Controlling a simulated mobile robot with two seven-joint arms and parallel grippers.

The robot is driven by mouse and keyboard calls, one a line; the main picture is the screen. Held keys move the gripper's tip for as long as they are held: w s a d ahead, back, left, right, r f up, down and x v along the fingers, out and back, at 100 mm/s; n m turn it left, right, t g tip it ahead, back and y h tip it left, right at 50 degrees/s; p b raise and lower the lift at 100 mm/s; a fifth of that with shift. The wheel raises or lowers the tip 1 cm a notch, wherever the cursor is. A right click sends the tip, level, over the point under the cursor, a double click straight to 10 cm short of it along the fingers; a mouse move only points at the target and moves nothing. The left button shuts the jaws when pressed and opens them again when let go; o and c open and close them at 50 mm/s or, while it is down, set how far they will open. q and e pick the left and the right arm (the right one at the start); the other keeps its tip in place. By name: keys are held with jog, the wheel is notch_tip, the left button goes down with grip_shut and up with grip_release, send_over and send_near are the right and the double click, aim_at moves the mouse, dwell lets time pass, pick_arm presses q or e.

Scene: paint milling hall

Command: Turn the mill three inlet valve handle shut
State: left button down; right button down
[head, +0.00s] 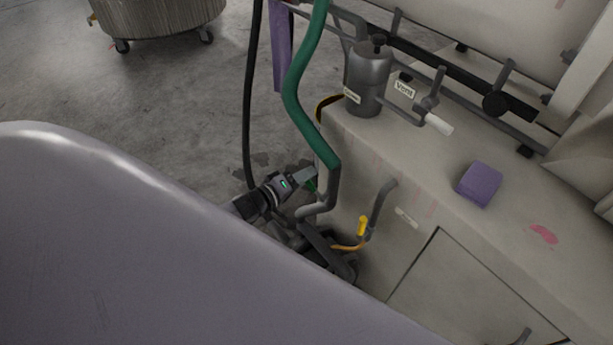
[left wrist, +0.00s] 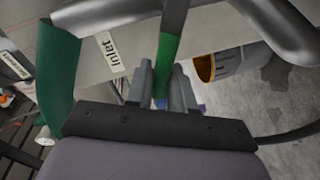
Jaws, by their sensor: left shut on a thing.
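My left gripper (head: 305,178) is at the near left end of the beige mill cabinet (head: 400,170), beside the lower end of the thick green hose (head: 297,85). In the left wrist view its fingers (left wrist: 164,88) are closed on either side of a green-sleeved valve handle (left wrist: 166,66). A label reading "Inlet" (left wrist: 111,53) is beside the handle. My right gripper is not in view.
A grey pot (head: 369,75) and a white-handled valve (head: 437,123) labelled "Vent" stand on the cabinet top, with a purple block (head: 479,184). A yellow-handled tap (head: 363,226) is on the cabinet's front. A black hose (head: 250,100) hangs close to my gripper. A wheeled vat (head: 155,18) stands farther back.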

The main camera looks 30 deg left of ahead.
pick_arm(q)
jog(key=shift+a+f+n+b, duration=0.25)
jog(key=shift+f+n+b, duration=0.25)
jog(key=shift+f+n, duration=0.25)
jog(key=shift+f+n+g+h+b, duration=0.35)
jog(key=shift+f+n+b, duration=0.35)
jog(key=shift+n+b, duration=0.3)
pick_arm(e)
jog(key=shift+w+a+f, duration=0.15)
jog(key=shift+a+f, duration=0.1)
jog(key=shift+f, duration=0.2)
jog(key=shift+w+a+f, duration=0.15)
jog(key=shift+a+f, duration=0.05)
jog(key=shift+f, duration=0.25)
pick_arm(q)
jog(key=c, duration=1.1)
grip_release()
jog(key=shift+c, duration=0.2)
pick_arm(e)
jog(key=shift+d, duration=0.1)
pick_arm(q)
jog(key=shift+r, duration=0.1)
